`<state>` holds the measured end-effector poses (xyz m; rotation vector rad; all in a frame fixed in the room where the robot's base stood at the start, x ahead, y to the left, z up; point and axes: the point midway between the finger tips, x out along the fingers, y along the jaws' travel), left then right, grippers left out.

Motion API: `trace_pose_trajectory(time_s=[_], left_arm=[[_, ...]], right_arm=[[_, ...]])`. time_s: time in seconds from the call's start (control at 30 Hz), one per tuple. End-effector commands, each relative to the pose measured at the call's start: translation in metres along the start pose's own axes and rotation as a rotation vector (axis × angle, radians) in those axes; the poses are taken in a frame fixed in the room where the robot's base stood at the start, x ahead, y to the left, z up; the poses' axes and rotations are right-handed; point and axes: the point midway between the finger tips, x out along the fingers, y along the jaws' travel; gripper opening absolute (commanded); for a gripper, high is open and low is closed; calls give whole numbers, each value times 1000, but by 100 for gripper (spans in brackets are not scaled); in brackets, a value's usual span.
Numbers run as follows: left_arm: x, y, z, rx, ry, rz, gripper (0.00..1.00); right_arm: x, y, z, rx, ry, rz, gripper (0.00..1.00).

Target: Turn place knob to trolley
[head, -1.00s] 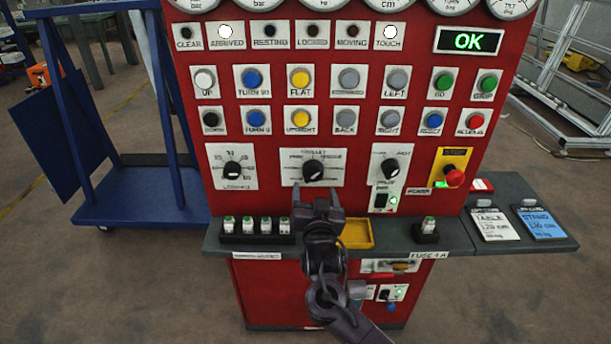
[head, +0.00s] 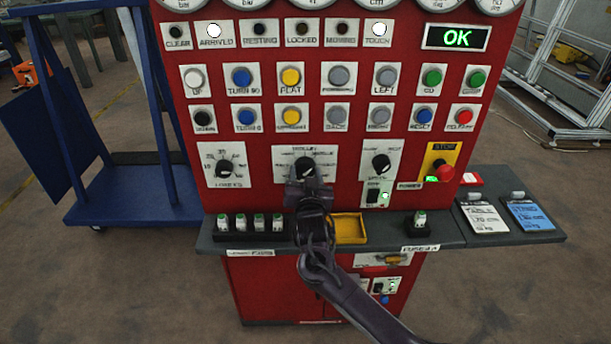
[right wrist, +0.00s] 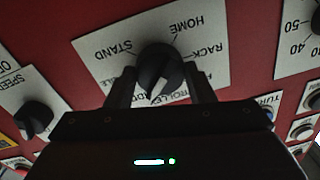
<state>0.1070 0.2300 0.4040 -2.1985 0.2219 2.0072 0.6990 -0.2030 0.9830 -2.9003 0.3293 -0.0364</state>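The place knob (head: 306,165) is a black dial on a white plate in the middle of the red panel. In the right wrist view the plate is upside down, with HOME, STAND and RACK legible and TROLLEY partly hidden by my gripper. There the knob (right wrist: 160,70) has its white pointer aimed down, towards the TROLLEY lettering. My right gripper (head: 306,182) is at the knob. In the wrist view its two fingers (right wrist: 160,82) stand open, one on each side of the knob; I cannot tell whether they touch it. My left gripper is not in view.
A load knob (head: 225,168) and a speed knob (head: 381,164) flank the place knob. Rows of buttons sit above. A grey shelf (head: 390,235) with fuses and a yellow tray (head: 349,229) juts out below. A blue trolley (head: 130,208) stands at the left.

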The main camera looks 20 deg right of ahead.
Motion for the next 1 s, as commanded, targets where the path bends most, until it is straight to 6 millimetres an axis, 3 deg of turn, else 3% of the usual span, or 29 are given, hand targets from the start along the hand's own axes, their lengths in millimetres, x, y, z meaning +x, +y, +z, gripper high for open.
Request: trace_pose_trajectory(time_s=[0.1,0.47,1.0], left_arm=[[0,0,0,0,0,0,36],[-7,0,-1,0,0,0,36],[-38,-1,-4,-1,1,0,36]], right_arm=[[0,0,0,0,0,0,26],[0,0,-2,-73,-4,0,26],[0,-1,-4,-495,-26,6,26]])
